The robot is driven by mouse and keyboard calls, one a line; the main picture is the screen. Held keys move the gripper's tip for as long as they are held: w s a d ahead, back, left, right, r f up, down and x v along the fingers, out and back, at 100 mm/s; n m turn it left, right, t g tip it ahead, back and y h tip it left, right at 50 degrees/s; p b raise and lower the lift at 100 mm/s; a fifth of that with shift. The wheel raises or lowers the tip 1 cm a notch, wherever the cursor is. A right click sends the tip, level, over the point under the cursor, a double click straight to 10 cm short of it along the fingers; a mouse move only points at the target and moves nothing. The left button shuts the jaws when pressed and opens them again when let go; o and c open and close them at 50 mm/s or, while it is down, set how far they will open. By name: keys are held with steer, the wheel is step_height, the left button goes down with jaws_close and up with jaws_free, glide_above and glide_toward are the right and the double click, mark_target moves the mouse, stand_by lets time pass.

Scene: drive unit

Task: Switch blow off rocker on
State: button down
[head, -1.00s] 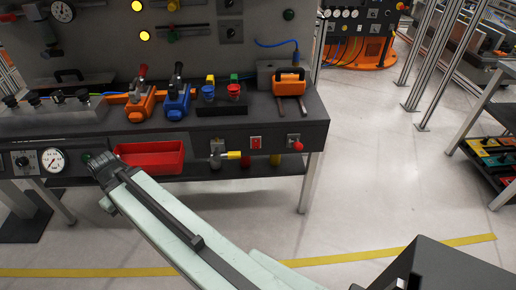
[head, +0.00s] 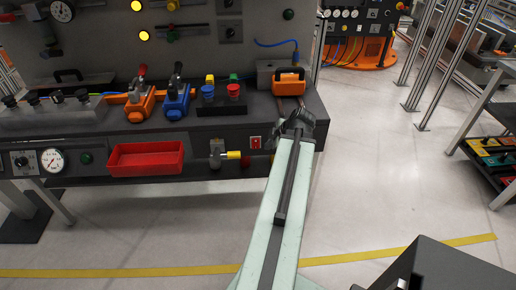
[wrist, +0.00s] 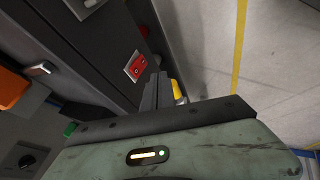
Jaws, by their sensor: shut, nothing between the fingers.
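A red rocker switch (head: 255,143) on a pale plate sits on the dark front face of the bench, just left of my arm's end in the head view. In the wrist view the red rocker (wrist: 137,66) is close, just up and left of my dark fingers (wrist: 155,91). The fingers are shut and empty. They appear apart from the rocker, though the gap is hard to judge. In the head view my gripper (head: 299,120) is at the bench's right front corner, its fingertips hard to make out.
A valve with a yellow handle (head: 233,155) is left of the rocker on the bench front. A red tray (head: 147,158) is farther left. An orange-handled device (head: 288,80) stands on the bench top behind my gripper.

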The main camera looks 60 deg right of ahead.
mark_target(258, 147)
steer(key=d+b+x, duration=0.1)
steer(key=b+x, duration=0.2)
steer(key=x, duration=0.1)
steer(key=b+x, duration=0.3)
steer(key=x, duration=0.1)
steer(key=w+d+r+b+x, duration=0.1)
steer(key=b+x, duration=0.2)
steer(key=x, duration=0.1)
steer(key=shift+w+d, duration=0.1)
steer(key=shift+d, duration=0.2)
